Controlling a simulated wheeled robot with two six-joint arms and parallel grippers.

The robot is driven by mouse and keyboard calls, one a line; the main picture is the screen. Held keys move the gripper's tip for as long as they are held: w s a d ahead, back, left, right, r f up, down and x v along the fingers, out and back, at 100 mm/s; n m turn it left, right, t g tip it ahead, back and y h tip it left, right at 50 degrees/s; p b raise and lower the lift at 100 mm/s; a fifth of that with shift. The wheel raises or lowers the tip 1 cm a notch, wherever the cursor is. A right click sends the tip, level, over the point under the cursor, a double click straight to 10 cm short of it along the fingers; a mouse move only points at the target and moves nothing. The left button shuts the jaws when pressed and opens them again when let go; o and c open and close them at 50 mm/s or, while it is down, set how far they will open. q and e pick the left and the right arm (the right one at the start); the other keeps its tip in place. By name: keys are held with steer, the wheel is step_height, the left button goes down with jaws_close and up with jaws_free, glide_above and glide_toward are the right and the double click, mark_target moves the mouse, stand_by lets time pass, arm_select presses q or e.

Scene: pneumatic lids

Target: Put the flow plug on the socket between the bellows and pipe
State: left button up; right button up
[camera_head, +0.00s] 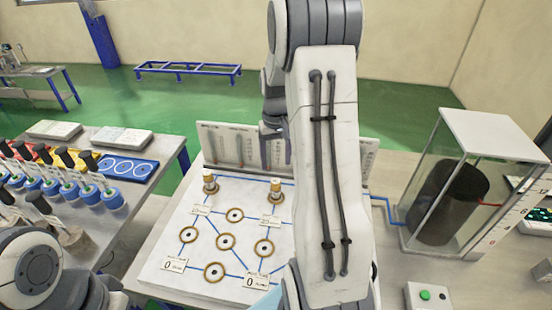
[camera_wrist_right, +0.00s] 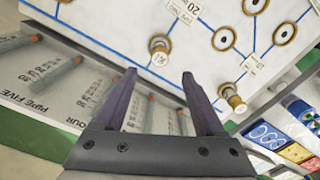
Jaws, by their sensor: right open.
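A white board (camera_head: 190,283) carries several brass-ringed sockets joined by blue lines. Two brass fittings with pale tops stand upright at its back edge, a left one (camera_head: 210,183) and a right one (camera_head: 276,190). Both show in the right wrist view, the right one (camera_wrist_right: 159,50) past my fingertips and the left one (camera_wrist_right: 233,97) beside them. I cannot tell which is the flow plug. A dark ribbed cylinder, likely the bellows (camera_head: 447,203), stands in a clear case. My right gripper (camera_wrist_right: 158,82) is open and empty near the fittings; my forearm hides it in the head view. My left gripper is out of view.
An upright panel (camera_head: 222,148) with tubes and printed labels, one reading "PIPE FIVE", stands behind the board. A side table at left holds several blue-based, black-handled items (camera_head: 110,198) and a blue ringed tray (camera_head: 128,168). A green-button box (camera_head: 427,297) sits at front right.

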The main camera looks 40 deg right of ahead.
steer(key=s+a+r+n, duration=0.1)
steer(key=a+r+n, duration=0.15)
steer(key=a, duration=0.75)
steer(key=s+a+r+n, duration=0.2)
steer(key=a+n, duration=0.1)
steer(key=a, duration=0.7)
steer(key=s+a+n, duration=0.3)
steer(key=s+a, duration=0.4)
steer(key=s, duration=0.2)
steer(key=s+a+n+y, duration=0.1)
steer(key=s+a+n, duration=0.2)
steer(key=s+a, duration=0.4)
steer(key=shift+s+r, duration=0.35)
steer(key=shift+s, duration=0.85)
